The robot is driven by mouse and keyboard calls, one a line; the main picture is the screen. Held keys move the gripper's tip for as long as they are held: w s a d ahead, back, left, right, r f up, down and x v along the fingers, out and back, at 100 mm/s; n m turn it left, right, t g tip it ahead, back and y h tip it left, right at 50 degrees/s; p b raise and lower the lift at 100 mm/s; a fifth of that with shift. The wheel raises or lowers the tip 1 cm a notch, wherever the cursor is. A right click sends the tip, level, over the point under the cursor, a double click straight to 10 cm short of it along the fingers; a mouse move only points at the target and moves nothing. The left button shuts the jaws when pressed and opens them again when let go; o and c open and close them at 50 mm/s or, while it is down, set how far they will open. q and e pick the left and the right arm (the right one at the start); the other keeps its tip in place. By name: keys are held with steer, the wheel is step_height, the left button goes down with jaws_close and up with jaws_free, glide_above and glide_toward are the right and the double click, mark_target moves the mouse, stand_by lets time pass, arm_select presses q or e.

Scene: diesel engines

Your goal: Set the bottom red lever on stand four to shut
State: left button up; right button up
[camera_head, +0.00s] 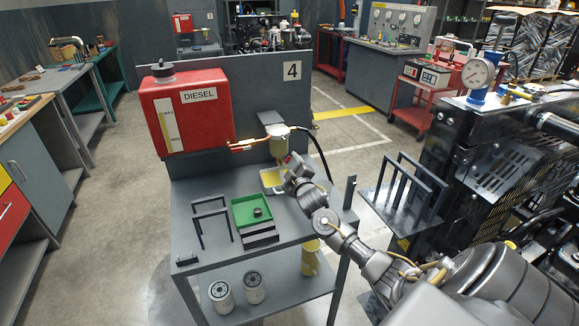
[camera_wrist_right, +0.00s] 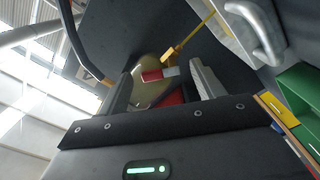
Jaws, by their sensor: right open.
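Stand four, marked by a "4" sign (camera_head: 292,71), holds a red DIESEL tank (camera_head: 187,112) and a yellow filter bowl (camera_head: 278,146). A small red piece, which looks like the bottom lever (camera_head: 287,158), shows just under the bowl. My right gripper (camera_head: 291,172) is close below it, above the stand's table. In the right wrist view the open jaws (camera_wrist_right: 163,84) have the pale bowl and a red lever (camera_wrist_right: 152,75) with a light end between or just beyond them. I cannot tell whether they touch. The lever's exact angle is unclear. My left gripper is out of view.
A green tray (camera_head: 251,211) and dark brackets (camera_head: 211,222) stand on the table. A black hose (camera_head: 318,146) curves right of the bowl. A diesel engine (camera_head: 500,150) stands at right.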

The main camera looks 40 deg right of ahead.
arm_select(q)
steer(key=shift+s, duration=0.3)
arm_select(e)
steer(key=shift+c, duration=0.9)
steer(key=c, duration=0.8)
steer(key=m, duration=0.3)
steer(key=m+p, duration=0.1)
steer(key=shift+d+f+m, duration=0.2)
steer(key=shift+f+m, duration=0.1)
steer(key=shift+m, duration=0.1)
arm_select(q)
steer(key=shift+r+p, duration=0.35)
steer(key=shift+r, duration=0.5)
arm_select(e)
steer(key=m, duration=0.3)
steer(key=f+m, duration=0.1)
steer(key=m, duration=0.1)
steer(key=shift+m, duration=0.4)
